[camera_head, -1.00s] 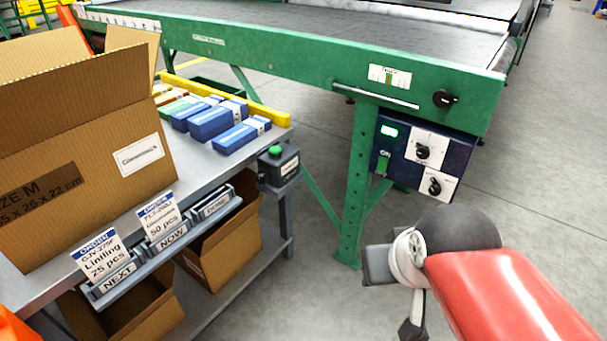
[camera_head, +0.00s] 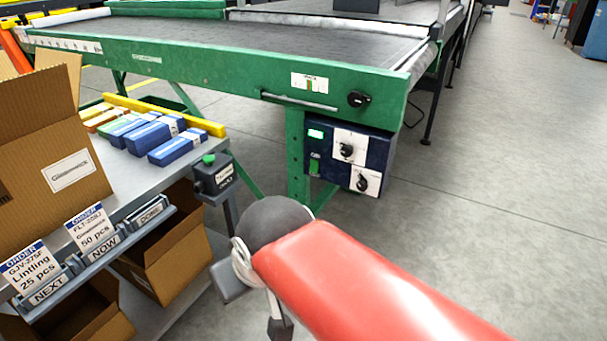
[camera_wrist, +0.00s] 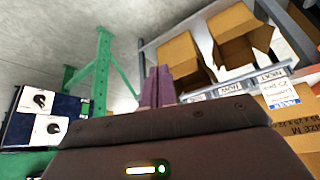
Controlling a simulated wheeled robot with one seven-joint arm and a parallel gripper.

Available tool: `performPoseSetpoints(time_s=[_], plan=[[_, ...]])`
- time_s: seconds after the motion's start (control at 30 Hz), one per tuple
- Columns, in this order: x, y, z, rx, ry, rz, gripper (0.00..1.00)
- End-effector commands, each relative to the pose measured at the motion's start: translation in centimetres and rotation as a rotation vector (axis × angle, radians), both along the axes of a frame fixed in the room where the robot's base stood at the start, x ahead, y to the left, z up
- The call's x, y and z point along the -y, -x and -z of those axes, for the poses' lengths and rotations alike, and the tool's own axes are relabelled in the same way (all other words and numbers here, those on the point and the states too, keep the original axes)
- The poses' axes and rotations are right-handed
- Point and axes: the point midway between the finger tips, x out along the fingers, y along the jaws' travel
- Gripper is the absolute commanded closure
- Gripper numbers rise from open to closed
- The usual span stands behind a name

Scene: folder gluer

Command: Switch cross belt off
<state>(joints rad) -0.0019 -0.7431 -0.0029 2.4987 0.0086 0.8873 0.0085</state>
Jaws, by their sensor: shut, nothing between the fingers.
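A dark blue control box (camera_head: 378,150) hangs under the near right end of the green-framed conveyor. It has a lit green display (camera_head: 316,134), a green switch (camera_head: 314,167) and two black knobs, the upper (camera_head: 346,150) and the lower (camera_head: 362,184), on white plates. In the head view the switch had a readable ON mark a second ago; now it is too small to read. The wrist view shows the box (camera_wrist: 67,104) tilted at the left. My gripper (camera_wrist: 158,88) is shut and empty, apart from the box.
The conveyor's green frame (camera_head: 230,75) carries another black knob (camera_head: 358,99). A grey bench (camera_head: 125,200) with cartons, blue packs and a green-button box (camera_head: 213,175) stands left. A green leg (camera_head: 298,160) stands beside the control box. Floor right is open.

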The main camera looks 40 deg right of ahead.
Motion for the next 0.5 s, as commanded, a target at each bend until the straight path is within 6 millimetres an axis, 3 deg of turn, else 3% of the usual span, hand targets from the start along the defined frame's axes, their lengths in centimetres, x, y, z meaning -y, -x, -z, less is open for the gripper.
performPoseSetpoints(time_s=[0.07,0.17,0.27,0.37,0.5], plan=[[-0.4,-1.4,0.0,0.018,-0.052,0.032,1.00],[-1.2,-5.1,0.0,0.075,-0.199,0.143,1.00],[-1.5,-10.8,0.2,0.158,-0.410,0.353,1.00],[-0.1,-16.9,1.0,0.262,-0.616,0.644,1.00],[4.8,-23.6,3.7,0.462,-0.812,1.086,1.00]])
